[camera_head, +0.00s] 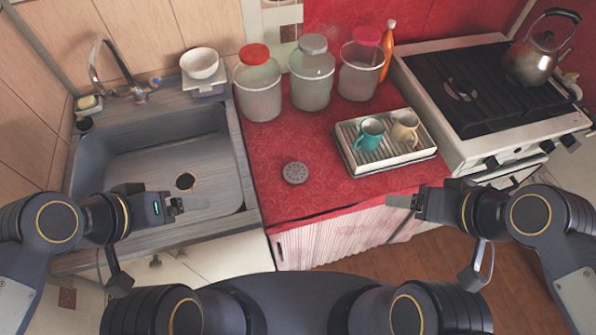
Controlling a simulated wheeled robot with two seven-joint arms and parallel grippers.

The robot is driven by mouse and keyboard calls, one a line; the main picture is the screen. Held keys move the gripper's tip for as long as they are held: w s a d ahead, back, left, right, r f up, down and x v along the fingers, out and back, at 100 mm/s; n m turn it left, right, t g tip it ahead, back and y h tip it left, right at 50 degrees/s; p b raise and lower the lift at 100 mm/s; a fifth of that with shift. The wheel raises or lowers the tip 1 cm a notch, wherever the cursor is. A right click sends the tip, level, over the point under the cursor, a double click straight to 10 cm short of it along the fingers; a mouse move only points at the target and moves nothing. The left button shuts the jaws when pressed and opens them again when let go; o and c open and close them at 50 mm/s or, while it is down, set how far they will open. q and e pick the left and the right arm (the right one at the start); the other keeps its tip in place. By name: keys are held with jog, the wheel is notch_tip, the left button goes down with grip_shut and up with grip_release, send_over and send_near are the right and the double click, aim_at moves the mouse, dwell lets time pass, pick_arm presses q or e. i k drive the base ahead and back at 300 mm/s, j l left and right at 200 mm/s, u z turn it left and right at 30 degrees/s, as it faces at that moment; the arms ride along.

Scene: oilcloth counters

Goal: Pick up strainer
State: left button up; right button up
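The strainer (295,173) is a small grey round disc with holes. It lies flat on the red oilcloth counter (262,190), left of the tray and near the counter's front. My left gripper (196,204) is over the sink's front right part, left of the strainer and apart from it. My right gripper (399,202) is by the counter's front edge, right of the strainer and apart from it. Neither gripper visibly holds anything. The gap between the fingers cannot be made out on either one.
A ribbed tray (362,170) with a teal mug (369,134) and a beige mug (404,128) stands right of the strainer. Lidded jars (312,76) and an orange bottle (387,50) stand behind. The sink (165,160) is left; the stove (465,85) with a kettle (540,52) is right.

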aim_at(294, 173)
jog(key=u, duration=1.45)
jog(key=k+l+u, duration=0.1)
jog(key=l+u, duration=0.3)
jog(key=k+l+u, duration=0.15)
jog(key=u, duration=0.2)
jog(key=k+l+u, duration=0.15)
jog(key=l+u, duration=0.25)
jog(key=k+u, duration=0.2)
jog(key=u, duration=0.15)
jog(key=k+l, duration=0.35)
jog(key=k, duration=0.1)
